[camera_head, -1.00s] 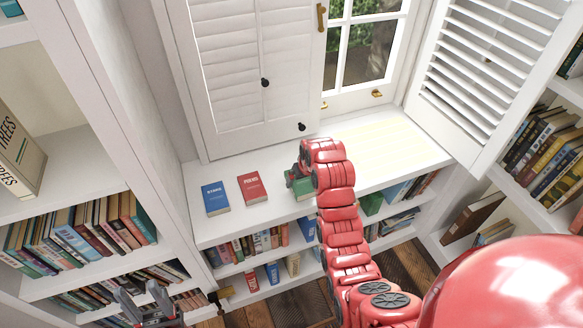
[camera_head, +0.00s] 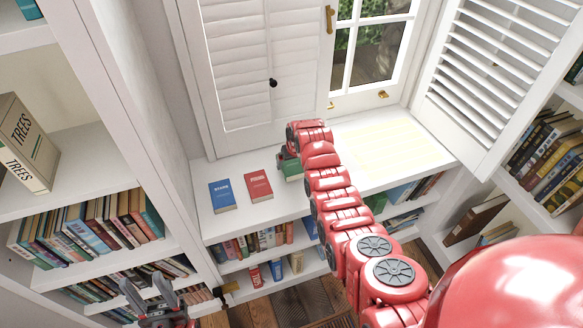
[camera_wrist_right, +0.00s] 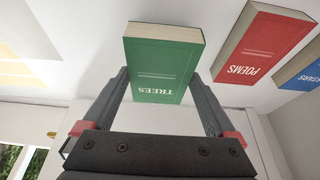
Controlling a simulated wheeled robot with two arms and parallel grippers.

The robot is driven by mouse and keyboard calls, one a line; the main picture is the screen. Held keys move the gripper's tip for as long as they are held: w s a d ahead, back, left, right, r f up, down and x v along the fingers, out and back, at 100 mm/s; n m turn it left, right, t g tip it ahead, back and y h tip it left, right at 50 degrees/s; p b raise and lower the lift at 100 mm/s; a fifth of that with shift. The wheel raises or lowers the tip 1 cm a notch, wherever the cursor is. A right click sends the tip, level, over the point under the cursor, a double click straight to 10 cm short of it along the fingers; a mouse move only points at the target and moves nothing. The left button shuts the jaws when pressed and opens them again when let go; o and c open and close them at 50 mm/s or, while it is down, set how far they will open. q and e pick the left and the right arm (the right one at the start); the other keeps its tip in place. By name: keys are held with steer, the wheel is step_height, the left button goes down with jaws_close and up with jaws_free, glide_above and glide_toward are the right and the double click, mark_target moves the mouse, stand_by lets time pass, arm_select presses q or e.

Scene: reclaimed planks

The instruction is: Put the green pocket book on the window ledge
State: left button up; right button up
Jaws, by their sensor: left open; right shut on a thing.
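The green pocket book (camera_head: 292,169), titled TREES, is between the fingers of my right gripper (camera_head: 284,157), in front of the closed shutter. In the right wrist view the green book (camera_wrist_right: 163,62) shows upside down between both fingertips of that gripper (camera_wrist_right: 158,78), which is shut on it. In the head view my arm hides part of the book. The white window ledge (camera_head: 350,187) runs under the window, with a pale yellow patch (camera_head: 388,150) to the right of the book. My left gripper (camera_head: 153,297) is open and empty at the bottom left.
A blue book (camera_head: 222,196) and a red book (camera_head: 258,186) lie on the white top left of the green book. The closed shutter (camera_head: 235,70) stands behind; the open louvred shutter (camera_head: 490,75) bounds the right. The pale patch is clear. Bookshelves (camera_head: 100,165) flank both sides.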

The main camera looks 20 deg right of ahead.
mark_target(292, 166)
step_height(292, 166, down, 2)
steer(key=shift+f+p, duration=0.15)
steer(key=shift+p, duration=0.2)
steer(key=shift+f, duration=0.35)
steer(key=shift+f, duration=0.1)
steer(key=o, duration=1.1)
